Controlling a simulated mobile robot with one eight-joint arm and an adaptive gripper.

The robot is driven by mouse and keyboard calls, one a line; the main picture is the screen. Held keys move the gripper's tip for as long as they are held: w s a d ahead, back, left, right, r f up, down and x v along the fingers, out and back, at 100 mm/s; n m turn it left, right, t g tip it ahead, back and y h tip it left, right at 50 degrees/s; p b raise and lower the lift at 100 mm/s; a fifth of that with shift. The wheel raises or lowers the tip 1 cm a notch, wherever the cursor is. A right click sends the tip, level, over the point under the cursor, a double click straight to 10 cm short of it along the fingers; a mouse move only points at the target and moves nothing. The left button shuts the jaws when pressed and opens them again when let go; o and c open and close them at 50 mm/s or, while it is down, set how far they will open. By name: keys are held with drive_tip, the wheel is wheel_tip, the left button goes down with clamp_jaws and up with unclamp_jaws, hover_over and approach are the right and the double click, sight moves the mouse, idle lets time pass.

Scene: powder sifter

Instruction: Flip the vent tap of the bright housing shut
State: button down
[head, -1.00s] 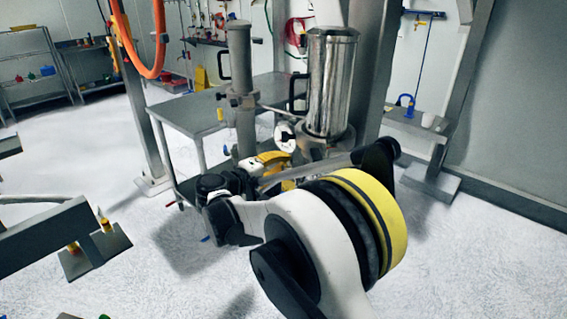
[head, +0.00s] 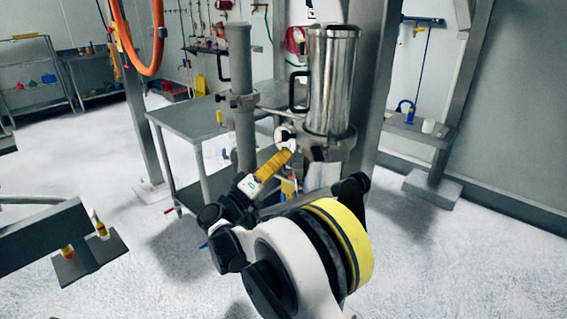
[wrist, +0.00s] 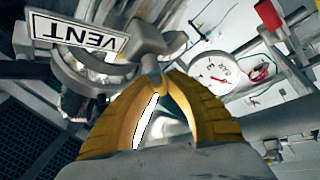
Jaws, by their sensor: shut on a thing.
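The bright housing (head: 332,82) is a polished upright cylinder with a black side handle, right of centre in the head view. In the wrist view a white VENT label (wrist: 78,36) hangs upside down beside a grey metal vent tap (wrist: 146,45). My gripper (wrist: 157,90) has its yellow fingers closed together at the tips on the tap's lever end. In the head view my gripper (head: 284,156) reaches up to just below the bright housing's lower left side. The tap itself is hidden or too small to tell there.
A dull grey housing (head: 240,65) stands left of the bright one. A round gauge (wrist: 213,72) is right of my fingers, with a red block (wrist: 268,14) beyond it. A grey table (head: 195,115) stands behind. A thick steel post (head: 374,90) rises just right of the bright housing.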

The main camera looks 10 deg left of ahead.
drive_tip(key=m+h, duration=0.2)
drive_tip(key=s+m+h+b, duration=0.1)
drive_tip(key=m+h, duration=0.1)
drive_tip(key=m, duration=0.1)
drive_tip(key=r+m+g+h, duration=0.1)
drive_tip(key=m+h, duration=0.1)
drive_tip(key=m, duration=0.1)
drive_tip(key=shift+s+d+h, duration=0.2)
drive_tip(key=shift+s+h, duration=0.05)
drive_tip(key=shift+h, duration=0.15)
drive_tip(key=shift+s+d+r+m+g+h+b, duration=0.1)
drive_tip(key=shift+s+m+g+h, duration=0.15)
drive_tip(key=shift+m+g+h, duration=0.95)
drive_tip(key=shift+s+d+r+m+g+h+b, duration=0.25)
drive_tip(key=shift+m+g+h, duration=0.45)
drive_tip(key=shift+m, duration=0.95)
drive_tip(key=shift+s+a+f+m+g+h, duration=0.15)
drive_tip(key=shift+s+m+g+h, duration=0.15)
drive_tip(key=shift+m+g+h, duration=0.9)
drive_tip(key=shift+m+y, duration=0.3)
drive_tip(key=shift+m, duration=0.25)
drive_tip(key=c, duration=1.4)
unclamp_jaws()
drive_tip(key=shift+d+r, duration=0.1)
drive_tip(key=v, duration=0.7)
drive_tip(key=shift+f, duration=0.25)
